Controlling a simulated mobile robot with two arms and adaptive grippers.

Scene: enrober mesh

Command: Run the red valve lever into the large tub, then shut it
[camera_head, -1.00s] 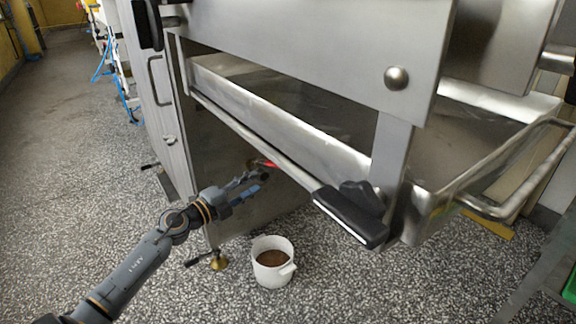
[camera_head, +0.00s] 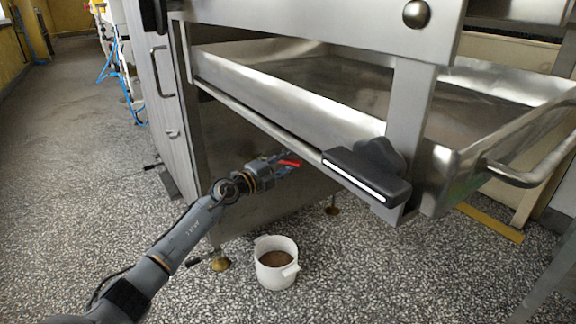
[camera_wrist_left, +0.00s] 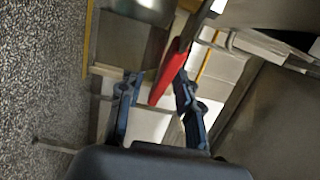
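The red valve lever (camera_head: 290,163) sits under the front edge of the steel machine. My left gripper (camera_head: 284,170) is at the lever in the head view, just below the machine's tray. In the left wrist view the red lever (camera_wrist_left: 170,72) slants between the two blue fingers of my left gripper (camera_wrist_left: 158,95). The fingers stand apart, and the lever looks closer to the right finger; I cannot tell whether they touch. A white tub (camera_head: 278,275) with brown contents stands on the floor below. The valve body is hidden. My right gripper is not in view.
The steel tray (camera_head: 270,99) and a black handle (camera_head: 367,172) overhang the gripper to the right. A machine foot (camera_head: 220,263) stands left of the tub. The speckled floor (camera_head: 350,275) around the tub is open.

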